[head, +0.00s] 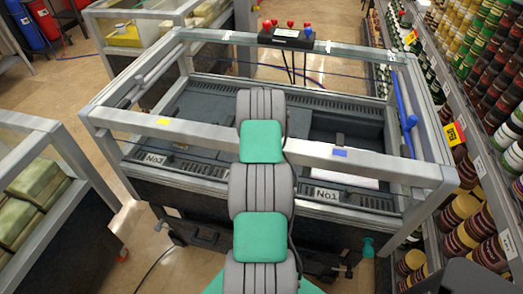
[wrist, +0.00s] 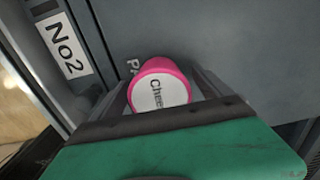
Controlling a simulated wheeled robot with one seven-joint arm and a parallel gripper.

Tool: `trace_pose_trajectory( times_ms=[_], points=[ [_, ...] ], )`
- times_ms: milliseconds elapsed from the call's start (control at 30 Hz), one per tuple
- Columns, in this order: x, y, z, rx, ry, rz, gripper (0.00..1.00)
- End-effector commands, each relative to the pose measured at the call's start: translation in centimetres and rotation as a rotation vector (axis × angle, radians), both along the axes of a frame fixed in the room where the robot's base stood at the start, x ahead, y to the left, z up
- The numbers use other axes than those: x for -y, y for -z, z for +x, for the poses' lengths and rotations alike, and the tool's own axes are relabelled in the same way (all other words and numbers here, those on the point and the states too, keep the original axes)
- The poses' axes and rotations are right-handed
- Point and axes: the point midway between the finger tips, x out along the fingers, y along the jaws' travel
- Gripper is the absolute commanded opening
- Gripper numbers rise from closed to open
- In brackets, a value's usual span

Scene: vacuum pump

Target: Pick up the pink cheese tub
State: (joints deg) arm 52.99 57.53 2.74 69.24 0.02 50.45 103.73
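The pink cheese tub (wrist: 143,73) shows in the wrist view, with a white round lid reading "Chee", the rest of the word cut off by my gripper. My gripper (wrist: 160,82) has one dark finger on each side of the tub. The fingers look very close to its sides, but I cannot tell whether they press on it. Dark grey surface lies behind the tub, and I cannot tell whether the tub rests on it. In the head view the tub and my gripper are hidden behind my arm.
A grey vacuum machine (head: 215,104) with a raised metal frame (head: 190,132) surrounds the area below my arm. A "No2" label (wrist: 66,47) is near the tub. A shelf of jars (head: 485,75) stands right. Another framed bin (head: 62,135) stands left.

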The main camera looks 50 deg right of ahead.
Motion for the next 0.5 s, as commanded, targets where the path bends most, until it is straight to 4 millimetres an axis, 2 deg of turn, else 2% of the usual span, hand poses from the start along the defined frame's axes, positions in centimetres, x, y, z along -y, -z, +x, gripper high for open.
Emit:
trace_pose_trajectory(
  times_ms=[67, 500],
  points=[
    [-0.02, 0.0, -0.01, 0.0, 0.0, 0.0, 0.81],
    [-0.03, -0.03, -0.01, 0.0, -0.001, 0.001, 0.45]
  ],
)
